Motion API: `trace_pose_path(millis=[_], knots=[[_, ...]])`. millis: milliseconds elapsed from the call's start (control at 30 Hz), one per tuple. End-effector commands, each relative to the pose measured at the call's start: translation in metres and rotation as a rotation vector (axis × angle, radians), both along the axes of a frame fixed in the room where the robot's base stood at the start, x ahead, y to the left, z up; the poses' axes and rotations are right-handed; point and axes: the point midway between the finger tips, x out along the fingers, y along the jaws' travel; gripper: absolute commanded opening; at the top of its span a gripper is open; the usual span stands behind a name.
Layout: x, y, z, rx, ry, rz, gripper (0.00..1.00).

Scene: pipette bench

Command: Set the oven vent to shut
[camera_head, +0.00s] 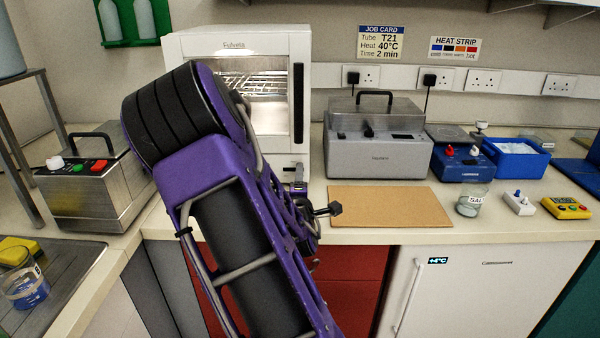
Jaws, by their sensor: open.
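The oven (240,41) is a white box with a glass front and a dark upright handle (298,104) on its right side. Wire racks show inside through the glass. My purple and black arm stands in front of the oven and covers its left and lower front. I cannot make out the oven vent or its setting. A small dark part by the oven's lower right corner is too small to identify.
A grey lidded device (378,157) stands right of the oven, behind a brown board (390,206). A glass beaker (470,203), blue device (462,163) and blue tray (516,160) are further right. A steel box (92,190) stands left. The brown board is bare.

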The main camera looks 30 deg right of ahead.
Motion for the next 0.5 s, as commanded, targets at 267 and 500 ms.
trace_pose_path(millis=[267,500], knots=[[-0.0019,0.0014,0.0000,0.000,0.000,0.000,0.47],[-0.0020,0.0013,-0.0001,0.000,0.000,0.000,0.47]])
